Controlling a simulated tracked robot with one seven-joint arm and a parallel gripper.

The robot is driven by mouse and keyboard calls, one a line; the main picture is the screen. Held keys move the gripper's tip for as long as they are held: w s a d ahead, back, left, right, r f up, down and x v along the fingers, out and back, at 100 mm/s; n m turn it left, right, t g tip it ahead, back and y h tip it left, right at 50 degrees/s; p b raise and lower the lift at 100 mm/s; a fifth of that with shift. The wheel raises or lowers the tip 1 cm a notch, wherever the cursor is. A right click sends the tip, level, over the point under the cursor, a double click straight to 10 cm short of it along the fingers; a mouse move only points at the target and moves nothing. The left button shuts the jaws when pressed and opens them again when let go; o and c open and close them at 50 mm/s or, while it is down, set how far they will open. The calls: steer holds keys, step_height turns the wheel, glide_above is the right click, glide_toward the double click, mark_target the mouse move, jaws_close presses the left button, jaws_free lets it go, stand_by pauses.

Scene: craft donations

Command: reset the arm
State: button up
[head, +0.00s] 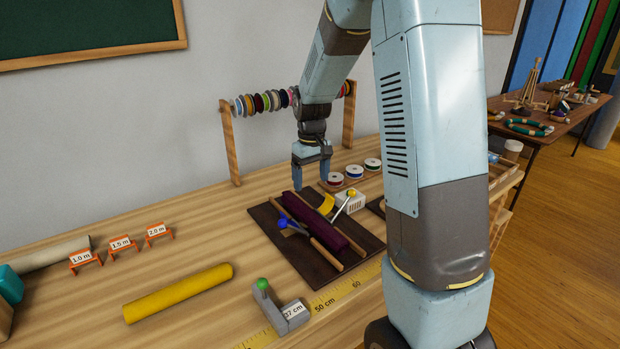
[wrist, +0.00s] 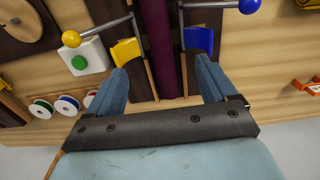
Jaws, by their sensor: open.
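My gripper (head: 311,175) hangs from my arm over the back edge of a dark board (head: 285,235) on the table, pointing down. Its fingers are apart and nothing is between them in the head view. In the wrist view my gripper (wrist: 167,85) also shows its two blue fingers spread wide. A dark purple roll (head: 318,222) lies on the board between two wooden rods, just in front of and below my gripper. The roll also shows in the wrist view (wrist: 158,40), beyond the fingertips. I cannot tell the exact gap between fingers and board.
A blue-knobbed lever (head: 284,222) and a yellow-knobbed lever (head: 351,193) flank the roll. A spool rack (head: 229,145) stands behind my arm, with loose spools (head: 354,171) to the right. A yellow roll (head: 178,293) and a grey stop (head: 288,316) lie in front. Space above the left table is clear.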

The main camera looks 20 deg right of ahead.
steer(key=s+r+m+t, duration=0.2)
steer(key=s+r+t, duration=0.1)
steer(key=s+r, duration=0.95)
steer(key=s+r+t, duration=0.1)
steer(key=s+r, duration=0.2)
steer(key=s, duration=0.5)
steer(key=s+r+m+t, duration=0.1)
steer(key=s+r, duration=0.2)
steer(key=s, duration=0.5)
steer(key=shift+d+m+t, duration=0.2)
steer(key=shift+m+t, duration=0.1)
steer(key=shift+c, duration=0.4)
